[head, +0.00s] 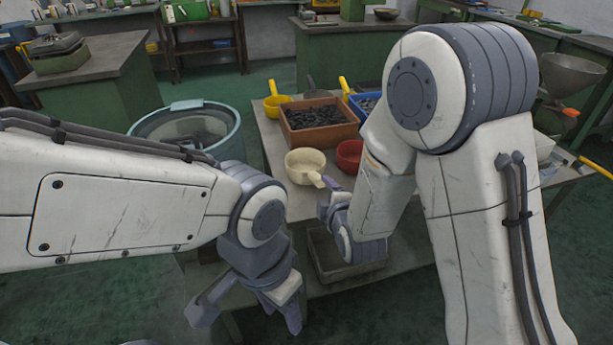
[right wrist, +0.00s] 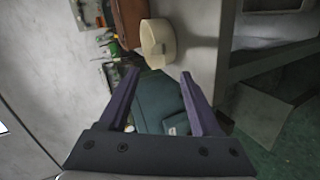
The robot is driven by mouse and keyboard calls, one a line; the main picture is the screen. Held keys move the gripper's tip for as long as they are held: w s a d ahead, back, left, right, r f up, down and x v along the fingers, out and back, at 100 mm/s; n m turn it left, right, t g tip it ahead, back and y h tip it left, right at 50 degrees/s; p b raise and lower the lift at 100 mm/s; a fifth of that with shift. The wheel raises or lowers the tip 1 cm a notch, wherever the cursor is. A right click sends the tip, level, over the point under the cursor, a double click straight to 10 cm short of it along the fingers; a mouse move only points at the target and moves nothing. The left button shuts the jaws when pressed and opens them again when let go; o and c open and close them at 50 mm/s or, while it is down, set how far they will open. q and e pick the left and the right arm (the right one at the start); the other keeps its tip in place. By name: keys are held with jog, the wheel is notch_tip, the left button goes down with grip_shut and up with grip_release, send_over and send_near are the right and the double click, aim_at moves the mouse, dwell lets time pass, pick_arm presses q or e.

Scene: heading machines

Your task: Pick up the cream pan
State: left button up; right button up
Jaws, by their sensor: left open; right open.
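The cream pan (head: 304,164) stands on the grey table in the head view, with its short handle pointing to the lower right. It also shows in the right wrist view (right wrist: 158,43), just beyond the fingertips and upright on the table. My right gripper (head: 328,196) is beside the pan's handle, partly hidden by its own wrist in the head view. In the right wrist view its two purple fingers (right wrist: 158,78) are apart with nothing between them. My left gripper (head: 250,308) is open and empty, low in front of the table and away from the pan.
A red pan (head: 349,156) stands right of the cream pan, partly behind my right arm. A brown crate (head: 318,122) of dark parts is behind it, with a yellow scoop (head: 275,102) nearby. A blue-grey tub (head: 190,128) stands left of the table. A grey tray (head: 335,262) lies in front.

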aim_at(316, 178)
jog(key=x, duration=1)
jog(key=shift+w+r+p, duration=0.15)
jog(key=shift+w+p, duration=0.05)
jog(key=shift+p, duration=0.1)
grip_shut()
jog(key=shift+r, duration=0.1)
dwell(0.9)
